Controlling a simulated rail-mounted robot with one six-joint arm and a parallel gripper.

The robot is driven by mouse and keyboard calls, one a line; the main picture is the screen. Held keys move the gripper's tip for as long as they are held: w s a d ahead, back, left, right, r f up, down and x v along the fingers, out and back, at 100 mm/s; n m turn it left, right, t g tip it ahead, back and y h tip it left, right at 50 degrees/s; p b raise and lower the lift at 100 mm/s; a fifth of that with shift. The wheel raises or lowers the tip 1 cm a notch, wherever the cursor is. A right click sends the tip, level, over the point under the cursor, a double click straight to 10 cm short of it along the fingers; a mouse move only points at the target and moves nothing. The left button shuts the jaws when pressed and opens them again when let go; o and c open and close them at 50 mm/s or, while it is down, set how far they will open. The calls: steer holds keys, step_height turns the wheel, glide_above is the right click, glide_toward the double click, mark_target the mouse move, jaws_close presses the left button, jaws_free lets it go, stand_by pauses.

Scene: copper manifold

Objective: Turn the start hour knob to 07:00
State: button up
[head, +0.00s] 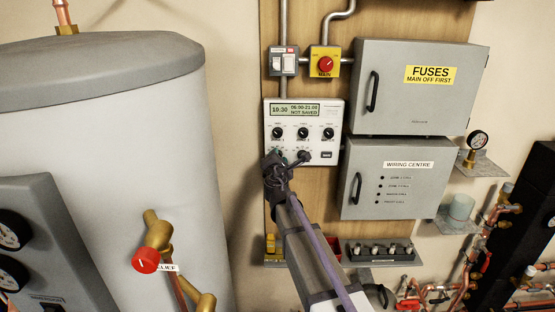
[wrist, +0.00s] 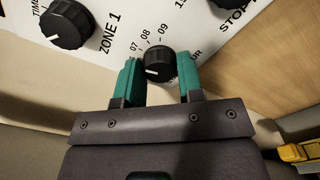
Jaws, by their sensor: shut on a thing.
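The start hour knob (wrist: 158,66) is small, round and black, with hour marks 07, 08 and 09 beside it in the wrist view. Its white pointer line points left, just below the 07 mark. My gripper (wrist: 158,76) has its teal fingers on either side of the knob and is shut on it. In the head view my gripper (head: 277,160) covers the lower left of the white controller (head: 312,112) and hides most of this knob. The controller display (head: 295,110) reads 10:30, 06:00-21:00, NOT SAVED.
The zone 1 knob (wrist: 65,25) lies at the upper left in the wrist view. A second lower knob (head: 303,156) is close right of my gripper. The grey wiring centre box (head: 395,178) stands further right, and the white tank (head: 110,140) is left.

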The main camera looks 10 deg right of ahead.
steer(key=shift+m, duration=1)
steer(key=o, duration=0.9)
steer(key=s, duration=0.3)
steer(key=s+a, duration=0.1)
steer(key=s, duration=0.6)
steer(key=shift+s+a, duration=0.15)
steer(key=shift+s, duration=0.25)
